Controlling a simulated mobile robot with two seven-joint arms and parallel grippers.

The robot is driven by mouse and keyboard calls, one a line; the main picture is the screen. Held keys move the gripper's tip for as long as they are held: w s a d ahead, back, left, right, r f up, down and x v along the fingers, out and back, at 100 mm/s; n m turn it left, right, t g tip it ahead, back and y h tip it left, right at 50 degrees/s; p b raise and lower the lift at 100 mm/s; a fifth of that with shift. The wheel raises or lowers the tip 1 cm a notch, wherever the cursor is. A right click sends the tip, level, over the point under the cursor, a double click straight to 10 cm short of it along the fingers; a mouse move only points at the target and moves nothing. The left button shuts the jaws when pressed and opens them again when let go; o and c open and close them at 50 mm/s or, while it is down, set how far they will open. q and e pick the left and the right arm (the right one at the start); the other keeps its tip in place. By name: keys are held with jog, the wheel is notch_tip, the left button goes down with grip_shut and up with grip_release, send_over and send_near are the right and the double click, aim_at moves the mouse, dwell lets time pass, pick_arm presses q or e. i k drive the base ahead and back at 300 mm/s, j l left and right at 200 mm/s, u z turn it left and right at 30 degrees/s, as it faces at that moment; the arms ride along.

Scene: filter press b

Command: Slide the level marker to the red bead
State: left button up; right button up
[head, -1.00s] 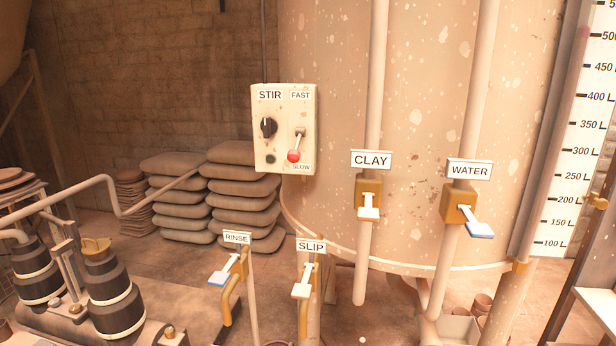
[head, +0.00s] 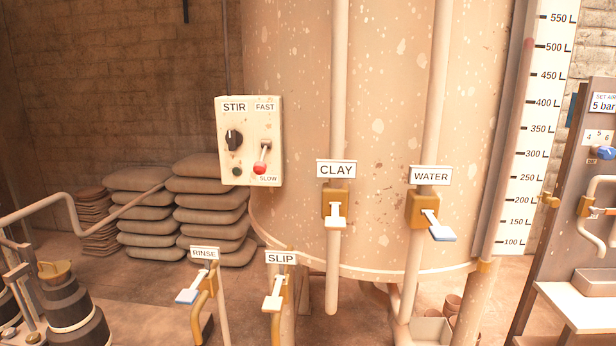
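A tall white level scale (head: 530,150) stands at the right side of the big tank in the head view, with marks from 100 L up to 550 L. A small brass piece (head: 549,201), which looks like the level marker, sits at the scale's right edge by the 200 L mark. I see no red bead on the visible part of the scale; its top is cut off by the frame. The only clear red ball is the knob (head: 260,168) of the lever on the STIR box. Neither of my grippers is in view.
The speckled tank (head: 385,120) fills the middle. CLAY (head: 335,205) and WATER (head: 424,211) valves are on pipes before it; RINSE (head: 201,283) and SLIP (head: 279,288) valves stand lower. A panel stand (head: 570,235) with a white shelf (head: 585,305) is at the right.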

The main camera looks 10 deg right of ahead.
aim_at(552, 202)
jog(key=z, duration=1.35)
